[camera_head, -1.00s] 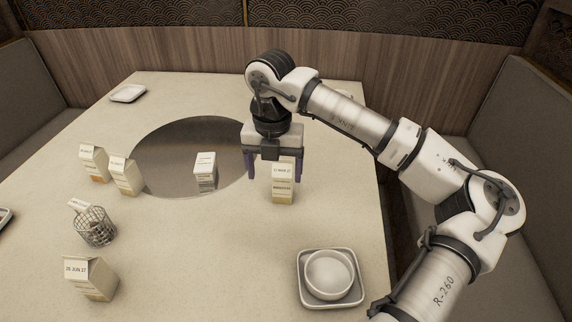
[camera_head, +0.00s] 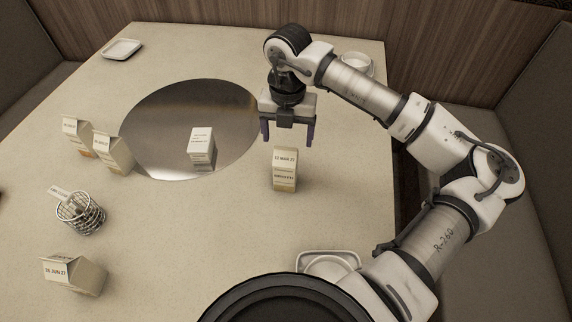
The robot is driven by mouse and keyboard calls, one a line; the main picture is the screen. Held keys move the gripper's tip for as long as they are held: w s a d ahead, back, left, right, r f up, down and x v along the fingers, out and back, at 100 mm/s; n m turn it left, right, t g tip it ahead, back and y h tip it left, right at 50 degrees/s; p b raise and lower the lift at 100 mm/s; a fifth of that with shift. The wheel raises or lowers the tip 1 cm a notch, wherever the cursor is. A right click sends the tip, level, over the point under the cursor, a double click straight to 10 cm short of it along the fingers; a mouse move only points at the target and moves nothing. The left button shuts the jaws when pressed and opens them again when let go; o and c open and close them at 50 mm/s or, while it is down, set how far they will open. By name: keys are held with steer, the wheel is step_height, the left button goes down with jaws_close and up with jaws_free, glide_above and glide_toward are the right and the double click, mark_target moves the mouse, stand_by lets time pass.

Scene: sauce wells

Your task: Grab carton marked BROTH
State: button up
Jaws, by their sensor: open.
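A carton (camera_head: 284,170) stands upright on the table, right of the round metal disc. It has a date label, "12 MAR 27", at the top and dark lettering on a tan lower band, which seems to read BROTH but is too small to be sure. My gripper (camera_head: 288,136) is open and empty, fingers pointing down, just above and behind this carton in the picture.
The metal disc (camera_head: 160,115) lies mid-table. A wire basket (camera_head: 81,214) with a tag stands at the left. A square dish (camera_head: 122,48) is at the far left, white dishes (camera_head: 356,65) at the far right. A dish (camera_head: 330,262) at the front is partly hidden. The table centre front is clear.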

mark_target(286, 150)
step_height(286, 150, down, 3)
steer(key=shift+r, duration=0.15)
steer(key=shift+a+f+p, duration=0.2)
steer(key=shift+f+p, duration=1.2)
steer(key=shift+f, duration=1.2)
jaws_close()
